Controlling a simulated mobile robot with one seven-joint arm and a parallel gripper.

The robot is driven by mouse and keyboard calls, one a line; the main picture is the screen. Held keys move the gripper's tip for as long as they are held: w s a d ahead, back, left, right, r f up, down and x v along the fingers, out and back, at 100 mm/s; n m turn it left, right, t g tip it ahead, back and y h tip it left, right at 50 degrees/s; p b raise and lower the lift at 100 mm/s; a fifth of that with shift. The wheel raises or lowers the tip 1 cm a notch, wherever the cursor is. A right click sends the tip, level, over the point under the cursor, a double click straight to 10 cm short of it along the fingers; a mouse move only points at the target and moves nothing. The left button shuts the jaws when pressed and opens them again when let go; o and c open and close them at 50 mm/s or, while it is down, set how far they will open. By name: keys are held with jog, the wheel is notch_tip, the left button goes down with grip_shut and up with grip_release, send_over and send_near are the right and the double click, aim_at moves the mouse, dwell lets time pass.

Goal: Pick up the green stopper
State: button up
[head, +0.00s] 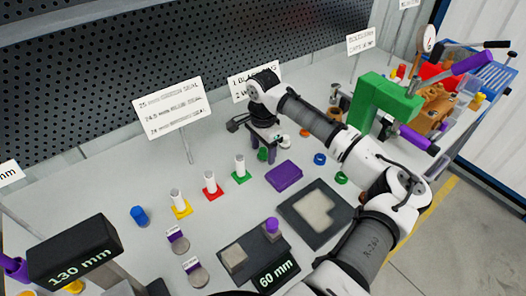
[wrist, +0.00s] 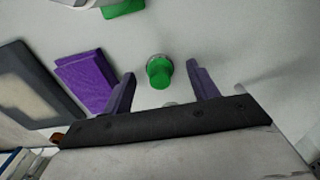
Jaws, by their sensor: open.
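The green stopper (wrist: 160,72) stands on the grey table in the wrist view, with a round green top and a paler rim around it. My gripper (head: 264,152) is open, its two purple fingers pointing down at the table in the head view. In the wrist view the stopper shows in the gap between the fingertips, with space on both sides and no visible contact.
A purple block (head: 285,176) and a dark framed tray (head: 316,214) lie close by. A green press (head: 388,103) stands to the right. Signs stand behind.

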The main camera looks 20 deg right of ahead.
aim_at(263, 149)
jog(key=shift+f, duration=0.35)
jog(key=shift+c, duration=0.5)
jog(key=c, duration=1)
jog(key=shift+r, duration=0.15)
notch_tip(263, 149, up, 20)
jog(key=b, duration=0.2)
jog(key=shift+b, duration=0.3)
